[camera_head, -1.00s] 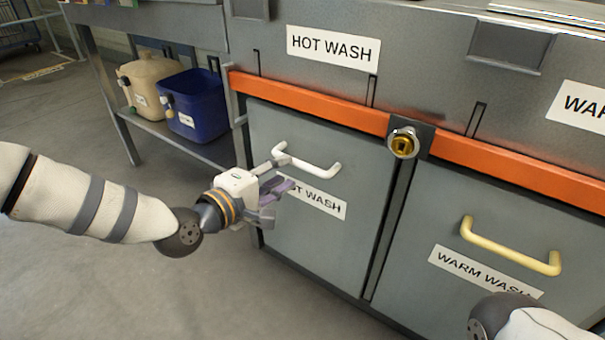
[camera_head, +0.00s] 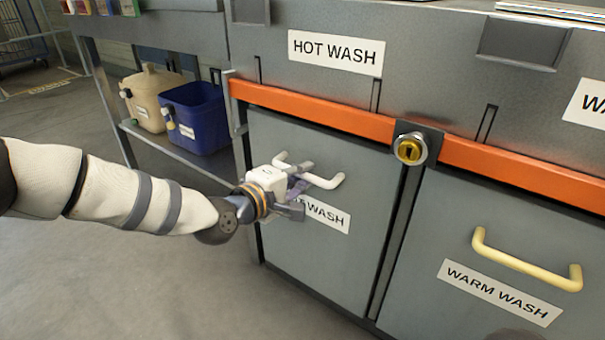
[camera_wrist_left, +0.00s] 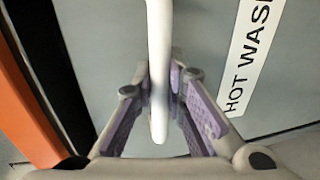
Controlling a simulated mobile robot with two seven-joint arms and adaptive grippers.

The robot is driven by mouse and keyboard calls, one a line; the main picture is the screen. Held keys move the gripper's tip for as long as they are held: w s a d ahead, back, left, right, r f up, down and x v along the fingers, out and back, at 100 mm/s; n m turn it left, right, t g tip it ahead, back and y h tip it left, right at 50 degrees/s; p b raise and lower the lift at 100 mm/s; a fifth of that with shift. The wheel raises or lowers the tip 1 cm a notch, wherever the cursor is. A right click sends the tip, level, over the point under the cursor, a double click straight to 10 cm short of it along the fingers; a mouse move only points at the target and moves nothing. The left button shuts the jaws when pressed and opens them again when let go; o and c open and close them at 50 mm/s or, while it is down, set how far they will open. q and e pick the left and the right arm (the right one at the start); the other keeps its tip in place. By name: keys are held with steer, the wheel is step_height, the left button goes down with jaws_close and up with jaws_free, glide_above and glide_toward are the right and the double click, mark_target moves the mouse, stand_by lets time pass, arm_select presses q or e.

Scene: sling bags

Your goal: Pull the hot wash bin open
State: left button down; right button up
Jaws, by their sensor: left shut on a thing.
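The hot wash bin (camera_head: 345,255) is a grey front panel under the orange bar, and it looks flush with its frame. Its white bar handle (camera_head: 326,182) runs across the upper part of the panel. My left gripper (camera_head: 300,190) is at the left half of this handle, in front of the panel. In the left wrist view the handle (camera_wrist_left: 158,60) passes between the two purple-padded fingers (camera_wrist_left: 158,115), which are shut on it. The gripper covers part of the bin's HOT WASH label (camera_head: 328,216). My right gripper is not in view.
The warm wash bin (camera_head: 420,225) with a yellow handle (camera_head: 525,262) is to the right. A brass lock (camera_head: 410,149) sits on the orange bar (camera_head: 310,110) between the bins. A blue tub (camera_head: 197,120) and a beige jug (camera_head: 150,98) stand on a shelf at left. The floor in front is clear.

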arm_select(q)
steer(key=f+p+v, duration=0.2)
steer(key=p+v, duration=0.2)
steer(key=v, duration=0.6)
steer(key=f+p+v, duration=0.2)
steer(key=p+v, duration=0.2)
steer(key=v, duration=0.6)
steer(key=s+a+f+p+v, duration=0.1)
steer(key=f+p+v, duration=0.1)
steer(key=v, duration=0.8)
steer(key=shift+s+p, duration=0.25)
steer(key=shift+p, duration=0.65)
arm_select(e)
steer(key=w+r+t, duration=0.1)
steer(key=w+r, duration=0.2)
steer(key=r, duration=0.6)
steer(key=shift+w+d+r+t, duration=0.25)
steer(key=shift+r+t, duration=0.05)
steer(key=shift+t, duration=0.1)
arm_select(q)
steer(key=shift+a, duration=0.1)
steer(key=c, duration=1.6)
jaws_free()
steer(key=shift+f, duration=0.1)
steer(key=v, duration=1.2)
